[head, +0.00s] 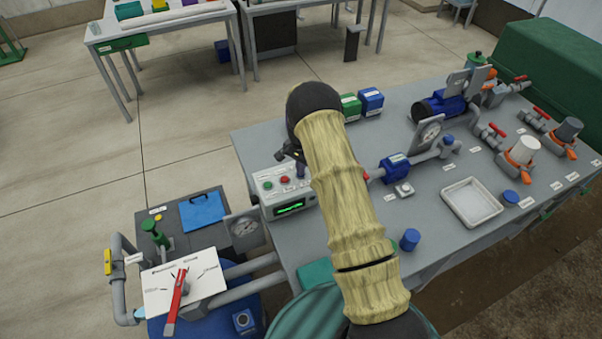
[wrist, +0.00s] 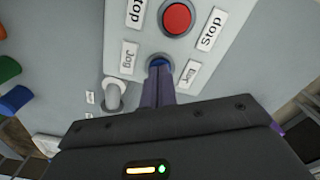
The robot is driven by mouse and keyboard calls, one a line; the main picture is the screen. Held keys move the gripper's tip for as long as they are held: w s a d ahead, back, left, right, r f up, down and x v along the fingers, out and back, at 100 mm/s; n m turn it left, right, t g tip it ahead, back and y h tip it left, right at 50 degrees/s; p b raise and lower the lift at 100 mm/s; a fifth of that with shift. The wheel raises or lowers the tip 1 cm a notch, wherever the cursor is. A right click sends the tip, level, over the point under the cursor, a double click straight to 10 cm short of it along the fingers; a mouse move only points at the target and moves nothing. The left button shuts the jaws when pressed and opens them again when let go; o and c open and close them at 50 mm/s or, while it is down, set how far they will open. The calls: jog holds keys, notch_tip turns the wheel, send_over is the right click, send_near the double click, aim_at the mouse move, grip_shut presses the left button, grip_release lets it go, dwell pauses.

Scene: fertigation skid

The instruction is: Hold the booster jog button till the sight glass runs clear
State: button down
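The control box (head: 283,196) stands at the left edge of the grey bench, with green and red buttons and a lit green display. In the wrist view, the blue jog button (wrist: 158,62) sits between two labels, the left reading "Jog", just below the red stop button (wrist: 177,18). My gripper (wrist: 159,78) has its purple fingers together at the blue button, covering its lower part. I cannot tell whether they press it. In the head view my gripper (head: 299,165) is over the box, partly hidden by my arm. I cannot make out which fitting is the sight glass.
A grey knob (wrist: 113,95) stands close left of my fingers. On the bench are a blue inline fitting (head: 395,167), a gauge (head: 430,133), a white tray (head: 472,203) and a blue pump (head: 440,106). A red-handled lever (head: 178,300) stands at lower left.

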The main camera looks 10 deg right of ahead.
jog(key=shift+r+p, duration=1.65)
jog(key=shift+r, duration=1.8)
jog(key=s+r+n+t, duration=0.1)
jog(key=s+r+n, duration=0.4)
jog(key=s+r, duration=0.9)
jog(key=s+r+n, duration=0.2)
jog(key=s, duration=0.6)
jog(key=s+r+n+t+b, duration=0.1)
jog(key=s+r+n, duration=0.1)
jog(key=s, duration=0.6)
jog(key=shift+s+r+n+t, duration=0.15)
jog(key=shift+r+n+t, duration=0.2)
jog(key=shift+r, duration=0.3)
